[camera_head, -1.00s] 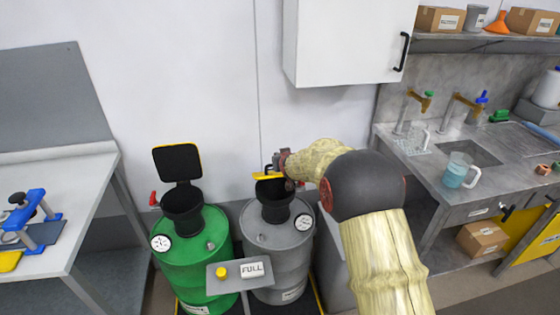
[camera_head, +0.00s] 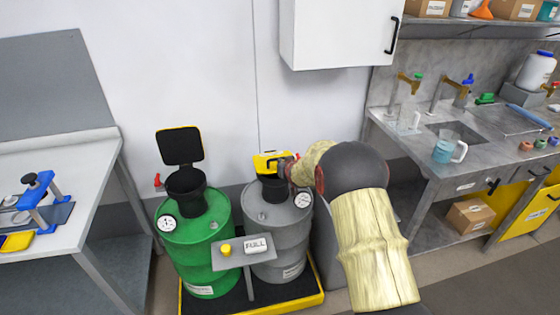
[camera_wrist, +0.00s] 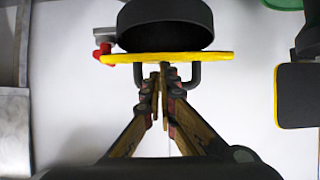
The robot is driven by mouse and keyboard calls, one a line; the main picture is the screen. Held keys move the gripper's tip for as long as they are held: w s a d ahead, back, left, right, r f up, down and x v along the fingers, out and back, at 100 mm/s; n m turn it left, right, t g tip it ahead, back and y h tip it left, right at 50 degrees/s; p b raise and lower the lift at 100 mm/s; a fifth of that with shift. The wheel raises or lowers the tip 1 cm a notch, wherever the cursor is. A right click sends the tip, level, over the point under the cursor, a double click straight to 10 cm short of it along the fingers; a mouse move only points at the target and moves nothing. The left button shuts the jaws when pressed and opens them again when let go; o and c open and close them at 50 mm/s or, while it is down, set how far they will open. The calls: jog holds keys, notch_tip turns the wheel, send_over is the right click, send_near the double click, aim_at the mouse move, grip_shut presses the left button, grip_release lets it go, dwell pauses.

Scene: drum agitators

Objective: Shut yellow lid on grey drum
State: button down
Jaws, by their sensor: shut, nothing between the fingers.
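A grey U-shaped handle (camera_wrist: 194,77) is on the lid's outer side. My gripper (camera_wrist: 160,76) is shut and empty, its tips beside the handle. In the head view my gripper (camera_head: 287,166) is at the lid's right, partly hiding it.
A green drum (camera_head: 196,245) with its lid (camera_head: 180,146) standing open is on the left. A small panel (camera_head: 232,257) with a yellow button and a FULL sign is in front. A white wall cabinet (camera_head: 335,35) hangs above; a sink bench (camera_head: 440,165) is on the right.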

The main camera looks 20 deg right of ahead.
jog(key=shift+s+a+f+b, duration=0.1)
jog(key=shift+s+f+b, duration=0.1)
jog(key=shift+f, duration=0.3)
jog(key=shift+s+f+b, duration=0.15)
jog(key=shift+s+f, duration=0.05)
jog(key=shift+f, duration=0.3)
